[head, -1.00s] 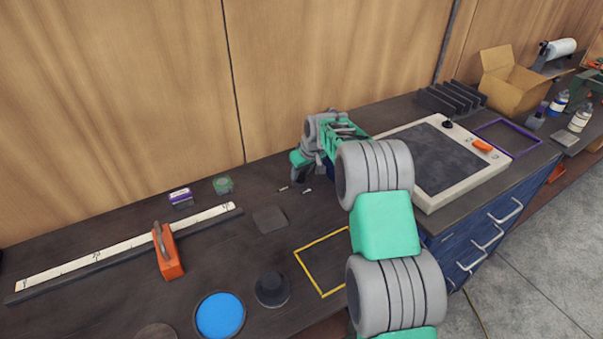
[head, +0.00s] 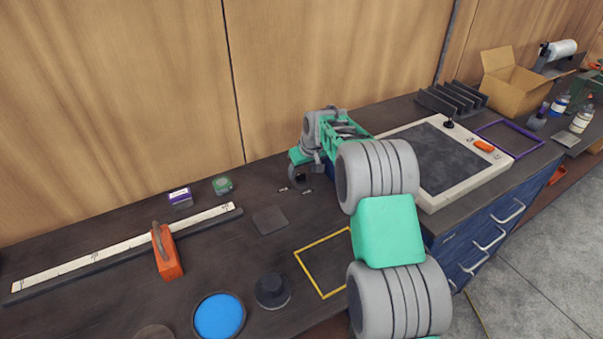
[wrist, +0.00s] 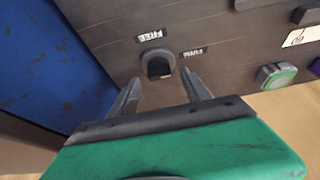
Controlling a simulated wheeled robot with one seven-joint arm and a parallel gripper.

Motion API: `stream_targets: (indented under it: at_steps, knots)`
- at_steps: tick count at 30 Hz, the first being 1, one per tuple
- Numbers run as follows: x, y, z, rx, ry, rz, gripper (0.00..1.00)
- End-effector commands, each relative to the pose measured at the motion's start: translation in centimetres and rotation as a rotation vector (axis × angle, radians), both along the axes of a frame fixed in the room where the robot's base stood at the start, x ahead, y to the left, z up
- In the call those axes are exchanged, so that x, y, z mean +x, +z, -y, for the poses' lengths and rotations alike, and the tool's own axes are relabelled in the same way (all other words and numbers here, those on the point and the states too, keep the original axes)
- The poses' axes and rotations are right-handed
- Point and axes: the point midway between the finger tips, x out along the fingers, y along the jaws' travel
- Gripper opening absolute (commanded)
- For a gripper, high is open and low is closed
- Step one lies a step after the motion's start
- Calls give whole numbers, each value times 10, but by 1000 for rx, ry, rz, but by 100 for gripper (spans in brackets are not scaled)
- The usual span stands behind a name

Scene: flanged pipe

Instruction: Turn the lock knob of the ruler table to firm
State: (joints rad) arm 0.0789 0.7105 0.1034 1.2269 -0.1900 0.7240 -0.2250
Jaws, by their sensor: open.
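The lock knob (wrist: 158,66) is a small dark knob on the dark bench top, central in the wrist view. The label FREE (wrist: 149,37) and the label FIRM (wrist: 193,52) lie beside it, upside down in that view. Which label the knob points at, I cannot tell. My gripper (wrist: 160,78) is open, one finger on each side of the knob's near end; contact is not clear. In the head view my gripper (head: 300,175) is over the bench by the labels, and the knob is not distinct there. The ruler (head: 125,247) lies at the left of the bench.
An orange block (head: 168,258) stands by the ruler. A purple-white box (head: 180,197) and a green round tin (head: 222,185) sit behind. A pale-framed panel (head: 447,165) stands right of my gripper. A blue surface (wrist: 45,70) is close on the wrist view's left.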

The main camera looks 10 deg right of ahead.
Motion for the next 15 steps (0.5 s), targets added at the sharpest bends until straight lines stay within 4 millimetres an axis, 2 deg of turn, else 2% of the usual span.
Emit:
stream_targets:
  at_steps: [3, 8, 15]
  knots:
    - [-8, 22, 3, 0, -2, 4, 56]
    - [-20, 49, 7, 0, -1, 2, 56]
    - [-24, 59, 7, 0, -1, -1, 56]
